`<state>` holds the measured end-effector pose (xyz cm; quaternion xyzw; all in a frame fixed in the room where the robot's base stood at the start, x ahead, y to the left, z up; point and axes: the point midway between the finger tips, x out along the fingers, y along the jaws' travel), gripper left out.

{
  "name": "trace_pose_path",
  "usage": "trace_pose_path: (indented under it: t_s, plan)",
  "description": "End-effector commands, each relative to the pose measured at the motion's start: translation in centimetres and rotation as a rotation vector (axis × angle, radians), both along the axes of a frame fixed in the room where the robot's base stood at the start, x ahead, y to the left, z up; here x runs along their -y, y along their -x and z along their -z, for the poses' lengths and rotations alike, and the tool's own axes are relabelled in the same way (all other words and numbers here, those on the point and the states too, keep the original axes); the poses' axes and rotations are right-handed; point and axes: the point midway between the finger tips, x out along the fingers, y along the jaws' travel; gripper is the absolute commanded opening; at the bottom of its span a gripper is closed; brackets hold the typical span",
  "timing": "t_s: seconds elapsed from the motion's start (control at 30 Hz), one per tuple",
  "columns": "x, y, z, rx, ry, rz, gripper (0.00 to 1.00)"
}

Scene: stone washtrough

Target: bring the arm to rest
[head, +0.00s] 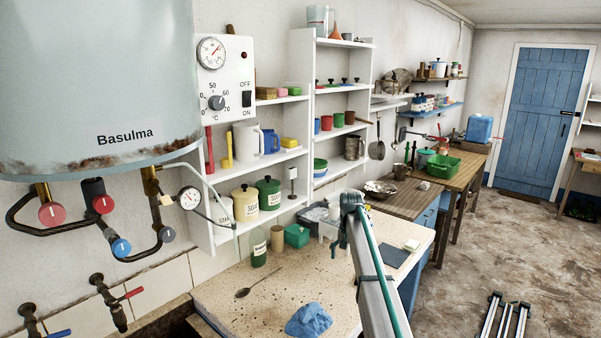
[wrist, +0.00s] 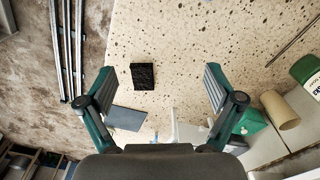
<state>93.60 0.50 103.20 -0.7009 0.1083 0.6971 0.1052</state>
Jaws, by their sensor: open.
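My arm (head: 372,265) reaches up over the stone worktop (head: 222,306) in the head view. My gripper (wrist: 158,86) shows in the wrist view with its two fingers wide apart and nothing between them. It is above the speckled stone top (wrist: 180,35). A black block (wrist: 143,76) lies on the stone below, between the fingers in the picture and apart from them. The gripper's fingers cannot be made out in the head view.
On the worktop are a blue cloth (head: 308,320), a spoon (head: 243,292), a green bottle (head: 258,247), a brown tube (head: 277,240), a green box (head: 297,236) and a dark slab (head: 395,256). Shelves (head: 302,110) and a boiler (head: 95,80) line the wall. Floor rails (head: 505,315) lie right.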

Motion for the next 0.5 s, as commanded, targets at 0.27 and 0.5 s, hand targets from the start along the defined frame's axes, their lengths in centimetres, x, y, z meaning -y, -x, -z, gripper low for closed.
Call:
trace_pose_path:
  t_s: [0.27,0.5]
  plan:
    - [0.1,6.4,6.0,-0.001,0.000,-0.043,0.91]
    - [0.2,15.7,13.0,-0.002,0.000,-0.106,0.91]
